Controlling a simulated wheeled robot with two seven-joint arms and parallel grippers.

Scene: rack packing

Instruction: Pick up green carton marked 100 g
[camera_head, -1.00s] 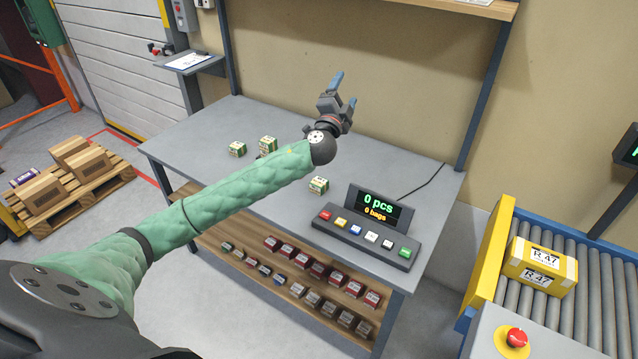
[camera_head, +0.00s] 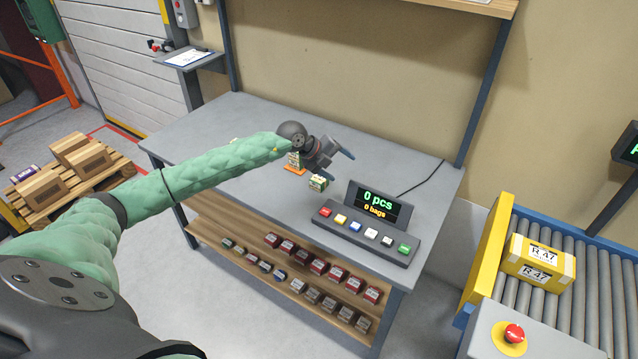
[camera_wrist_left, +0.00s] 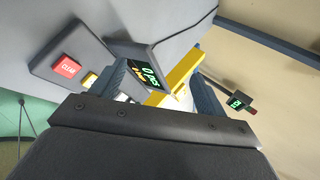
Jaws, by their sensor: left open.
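My left gripper (camera_head: 338,164) is open and empty above the table, beside a small white-and-green carton (camera_head: 318,183). Its two fingers, apart with nothing between them, also show in the left wrist view (camera_wrist_left: 165,90). A second small carton (camera_head: 296,160) shows partly below my wrist, at an orange patch (camera_head: 294,170) on the table. A sliver of another carton (camera_head: 234,140) shows behind my arm; the rest is hidden. The 100 g marking is too small to read on any carton. My right gripper is out of view.
A button console (camera_head: 365,234) with a display reading 0 pcs stands at the table's right front; it also fills part of the wrist view (camera_wrist_left: 70,66). A roller conveyor (camera_head: 595,290) with a yellow box (camera_head: 540,262) stands right. The table's (camera_head: 415,185) back right is mostly clear.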

